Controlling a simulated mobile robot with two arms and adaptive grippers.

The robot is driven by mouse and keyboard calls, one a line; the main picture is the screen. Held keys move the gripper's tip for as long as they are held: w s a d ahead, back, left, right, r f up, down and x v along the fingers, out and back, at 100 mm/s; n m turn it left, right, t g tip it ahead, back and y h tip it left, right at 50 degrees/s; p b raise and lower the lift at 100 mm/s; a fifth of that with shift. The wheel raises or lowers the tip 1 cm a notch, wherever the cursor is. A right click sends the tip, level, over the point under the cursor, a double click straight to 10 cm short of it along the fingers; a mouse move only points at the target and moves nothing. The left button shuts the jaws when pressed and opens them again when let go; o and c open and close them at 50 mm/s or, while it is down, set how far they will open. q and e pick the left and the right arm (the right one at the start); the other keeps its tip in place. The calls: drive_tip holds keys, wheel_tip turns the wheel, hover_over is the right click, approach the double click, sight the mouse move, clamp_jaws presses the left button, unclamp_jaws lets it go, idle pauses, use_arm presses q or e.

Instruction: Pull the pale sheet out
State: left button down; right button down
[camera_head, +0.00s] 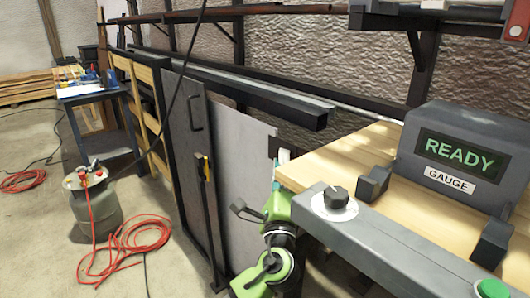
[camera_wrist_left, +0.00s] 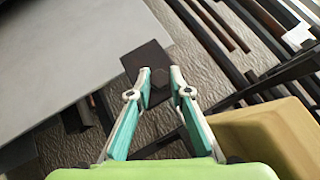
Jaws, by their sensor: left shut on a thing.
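The pale sheet (camera_head: 243,150) stands upright in the rack, right of a dark grey panel (camera_head: 186,135). It fills the upper left of the left wrist view (camera_wrist_left: 65,60). A dark tab (camera_head: 274,146) sits at its right edge near the top; in the left wrist view the tab (camera_wrist_left: 145,58) reaches between my fingers. My left gripper (camera_head: 283,158) is at this edge, its fingertips (camera_wrist_left: 160,77) shut on the tab. The sheet's lower part is partly hidden by a dark post and my arm. My right gripper is not in view.
A wooden bench (camera_head: 345,150) with a gauge box (camera_head: 452,150) reading READY stands close on the right. A dark beam (camera_head: 250,92) runs above the sheet. A grey canister (camera_head: 92,205) and red hose (camera_head: 125,250) lie at left on the floor.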

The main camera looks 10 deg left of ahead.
use_arm(q)
drive_tip(key=shift+s+d+f, duration=0.2)
drive_tip(key=shift+s+d, duration=0.7)
drive_tip(key=shift+d, duration=0.3)
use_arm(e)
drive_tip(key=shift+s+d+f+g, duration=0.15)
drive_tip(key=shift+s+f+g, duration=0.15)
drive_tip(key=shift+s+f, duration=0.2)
use_arm(q)
drive_tip(key=c, duration=2.1)
unclamp_jaws()
drive_tip(key=shift+c, duration=0.2)
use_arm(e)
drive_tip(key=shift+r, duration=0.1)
use_arm(q)
drive_tip(key=shift+r, duration=0.1)
drive_tip(key=v, duration=1.2)
